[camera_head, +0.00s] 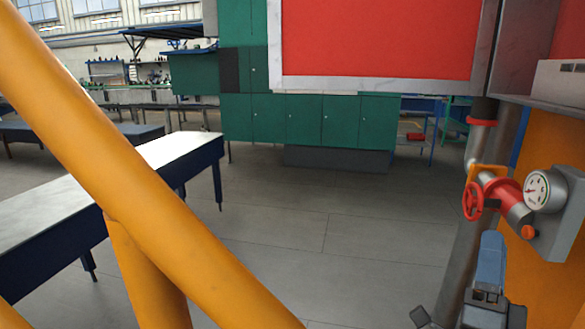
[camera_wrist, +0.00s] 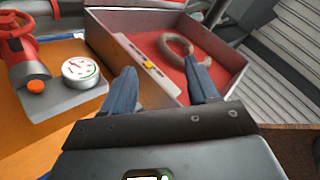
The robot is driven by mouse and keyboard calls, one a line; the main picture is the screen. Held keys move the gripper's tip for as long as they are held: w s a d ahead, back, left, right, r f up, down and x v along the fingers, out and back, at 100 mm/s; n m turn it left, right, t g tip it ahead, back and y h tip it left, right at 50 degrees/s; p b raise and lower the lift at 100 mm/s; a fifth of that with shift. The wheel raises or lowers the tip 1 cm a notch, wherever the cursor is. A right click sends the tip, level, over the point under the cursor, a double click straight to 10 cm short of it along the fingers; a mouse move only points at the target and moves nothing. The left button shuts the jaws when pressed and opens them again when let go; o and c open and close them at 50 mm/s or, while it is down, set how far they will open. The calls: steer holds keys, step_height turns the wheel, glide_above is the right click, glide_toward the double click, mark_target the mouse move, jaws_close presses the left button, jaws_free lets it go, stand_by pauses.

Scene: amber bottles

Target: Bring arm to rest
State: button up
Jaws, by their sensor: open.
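My gripper (camera_wrist: 162,88) is open in the wrist view, its two blue fingers well apart with nothing held between them. Beyond the fingers is an open drawer or box (camera_wrist: 222,56) with a red inside and grey rim. A curved grey hose-like loop (camera_wrist: 180,48) lies in it, and a small yellow piece (camera_wrist: 148,64) sits on its near rim. In the head view my gripper (camera_head: 489,268) shows at the lower right, below the gauge; its far finger is hard to make out.
A red valve wheel (camera_head: 473,201) and round gauge (camera_head: 545,191) sit on pipework at the right. Thick orange tubes (camera_head: 150,195) cross the left foreground. A long table (camera_head: 195,148) stands at left, and green cabinets (camera_head: 305,120) at the back. The middle floor is clear.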

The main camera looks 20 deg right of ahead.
steer(key=s+a+f+n+t+y, duration=0.2)
steer(key=s+a+f+n+y, duration=0.9)
steer(key=n+y, duration=0.45)
steer(key=s+a+n+g+y, duration=0.2)
steer(key=s+a+n+g, duration=0.1)
steer(key=s, duration=0.5)
steer(key=s+a+f+n+g+y+p, duration=0.1)
steer(key=s+a+n+g+y, duration=0.1)
steer(key=s, duration=0.6)
steer(key=a+n+g, duration=0.1)
steer(key=a+n, duration=0.1)
steer(key=a, duration=0.1)
steer(key=shift+s+g, duration=0.25)
steer(key=shift+g, duration=0.15)
steer(key=shift+a+f, duration=0.1)
